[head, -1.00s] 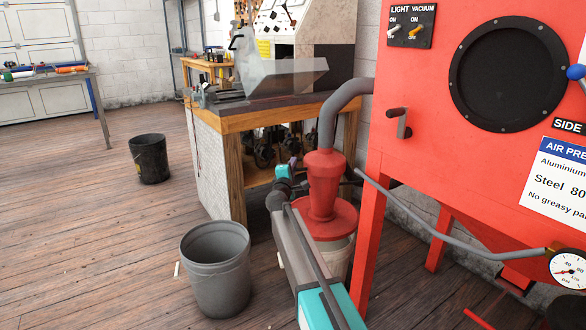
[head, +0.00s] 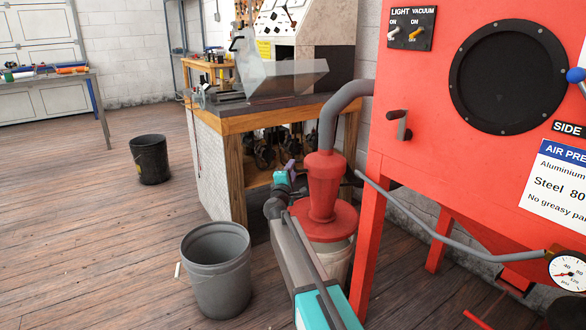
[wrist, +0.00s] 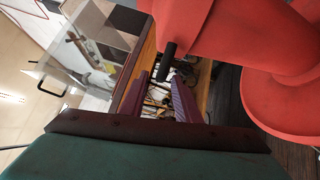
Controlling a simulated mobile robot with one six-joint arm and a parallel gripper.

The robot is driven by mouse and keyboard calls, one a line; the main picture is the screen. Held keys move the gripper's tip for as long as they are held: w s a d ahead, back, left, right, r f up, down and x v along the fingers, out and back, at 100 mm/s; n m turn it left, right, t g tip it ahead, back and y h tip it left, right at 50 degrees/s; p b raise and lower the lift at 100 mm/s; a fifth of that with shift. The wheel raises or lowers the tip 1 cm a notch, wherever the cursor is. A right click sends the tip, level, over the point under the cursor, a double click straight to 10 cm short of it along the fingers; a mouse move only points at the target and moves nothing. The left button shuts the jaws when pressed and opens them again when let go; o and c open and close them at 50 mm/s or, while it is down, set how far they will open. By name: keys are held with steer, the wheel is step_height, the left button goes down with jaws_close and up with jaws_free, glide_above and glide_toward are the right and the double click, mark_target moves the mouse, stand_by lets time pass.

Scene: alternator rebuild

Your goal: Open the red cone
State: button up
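The red cone (head: 325,188) is a cyclone-like body on a wide red lid over a pale bucket (head: 334,259), beside the red cabinet. A grey hose runs into its top. It looks closed. In the wrist view the red cone (wrist: 235,35) fills the upper right, with its round red lid (wrist: 285,105) at the right edge. A short black handle (wrist: 167,60) sticks out from the red body. My gripper (wrist: 160,77) is open, its two purple fingers apart and empty, with the handle's end near the fingertips. In the head view my gripper (head: 290,168) is just left of the cone.
The red cabinet (head: 420,120) stands close on the right. A wooden workbench (head: 237,160) is behind my gripper. A grey bin (head: 217,270) and a black bin (head: 150,160) stand on the floor. The wooden floor at left is open.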

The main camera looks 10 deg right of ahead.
steer(key=p+v, duration=0.1)
steer(key=v, duration=0.9)
steer(key=shift+s, duration=0.4)
steer(key=shift+a, duration=0.15)
steer(key=shift+p, duration=0.3)
